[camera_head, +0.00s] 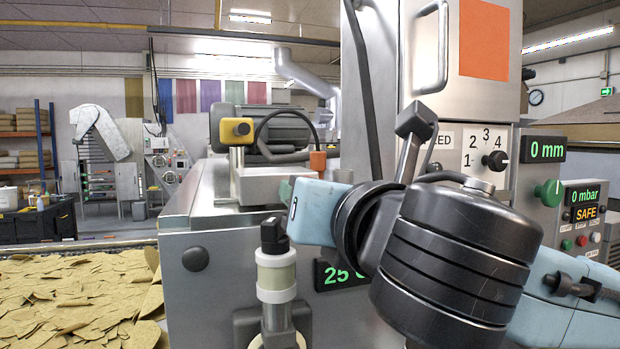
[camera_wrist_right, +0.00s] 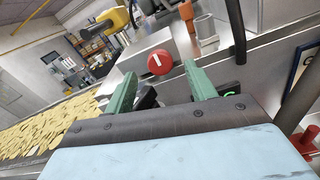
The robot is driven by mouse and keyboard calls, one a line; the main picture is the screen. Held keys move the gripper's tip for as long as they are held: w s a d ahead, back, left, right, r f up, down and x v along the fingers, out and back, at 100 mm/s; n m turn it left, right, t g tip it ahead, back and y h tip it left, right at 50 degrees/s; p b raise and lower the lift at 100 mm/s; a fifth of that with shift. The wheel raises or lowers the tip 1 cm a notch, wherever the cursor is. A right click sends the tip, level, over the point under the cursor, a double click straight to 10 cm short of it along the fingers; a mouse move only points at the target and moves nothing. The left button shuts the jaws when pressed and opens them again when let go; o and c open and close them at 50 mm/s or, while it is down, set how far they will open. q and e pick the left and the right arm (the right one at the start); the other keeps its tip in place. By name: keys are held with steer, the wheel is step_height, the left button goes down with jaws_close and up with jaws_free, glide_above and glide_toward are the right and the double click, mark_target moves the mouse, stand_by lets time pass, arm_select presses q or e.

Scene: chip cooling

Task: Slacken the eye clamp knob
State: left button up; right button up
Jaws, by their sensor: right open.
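A round red knob (camera_wrist_right: 160,61) with a white line on its face shows in the right wrist view, on the side of a light metal block (camera_wrist_right: 148,48). I take it to be the eye clamp knob. The line stands close to upright in that picture. My right gripper (camera_wrist_right: 160,73) is open, its two green fingers on either side of the knob in the picture; I cannot tell whether they touch it. In the head view, my right gripper (camera_head: 288,190) is beside the block (camera_head: 275,184), and the knob is hidden. My left gripper is in neither view.
A yellow sensor head (camera_head: 237,130) stands on a post above the block. An orange fitting (camera_head: 318,161) with a black cable is close by. A black-topped valve (camera_head: 273,234) rises below my gripper. Chips (camera_head: 75,300) lie on the belt at left.

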steer(key=shift+p+x, duration=0.3)
steer(key=shift+x, duration=1.3)
steer(key=c, duration=1)
